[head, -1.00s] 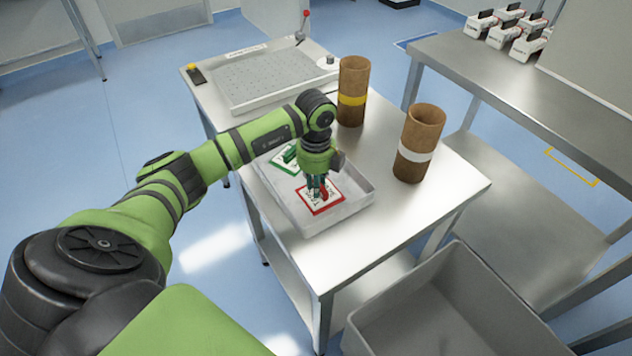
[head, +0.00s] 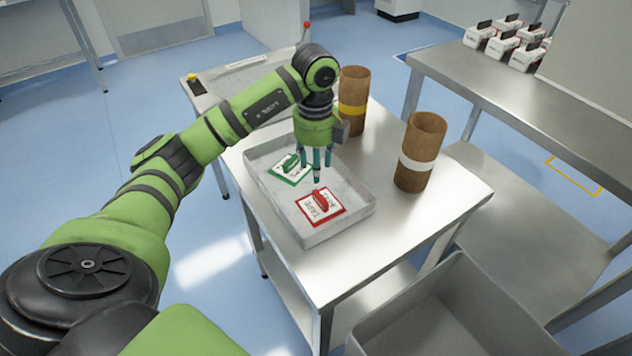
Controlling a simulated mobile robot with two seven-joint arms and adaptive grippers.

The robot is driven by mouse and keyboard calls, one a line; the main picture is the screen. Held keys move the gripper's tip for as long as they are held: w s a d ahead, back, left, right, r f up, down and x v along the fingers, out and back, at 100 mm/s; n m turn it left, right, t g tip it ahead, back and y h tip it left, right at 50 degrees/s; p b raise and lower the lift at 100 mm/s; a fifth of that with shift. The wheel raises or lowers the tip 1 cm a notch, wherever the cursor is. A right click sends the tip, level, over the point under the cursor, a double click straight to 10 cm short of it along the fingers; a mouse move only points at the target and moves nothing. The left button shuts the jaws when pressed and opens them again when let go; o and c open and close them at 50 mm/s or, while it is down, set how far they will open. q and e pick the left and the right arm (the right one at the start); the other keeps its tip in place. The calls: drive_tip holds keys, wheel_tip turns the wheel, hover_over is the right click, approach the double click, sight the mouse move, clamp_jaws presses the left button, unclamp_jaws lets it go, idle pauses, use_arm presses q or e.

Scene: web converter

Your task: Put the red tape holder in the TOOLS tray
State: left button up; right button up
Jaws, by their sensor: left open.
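The red tape holder (head: 321,204), a white plate with a red border and a red handle, lies flat in the front part of the shallow grey tray (head: 312,240) on the steel table. A green holder (head: 290,168) of the same shape lies behind it in the same tray. No TOOLS label is readable on this tray from here. My left gripper (head: 316,175) is open and empty above the tray, fingers pointing down, apart from the red holder. My right gripper does not show.
Two brown cardboard cores, one with a yellow band (head: 352,110) and one with a white band (head: 415,162), stand right of the tray. A grey bin (head: 450,315) is in front. A steel bench (head: 470,72) with several white boxes (head: 507,42) is at the right.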

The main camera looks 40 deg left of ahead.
use_arm(q)
drive_tip(key=shift+r, duration=1.2)
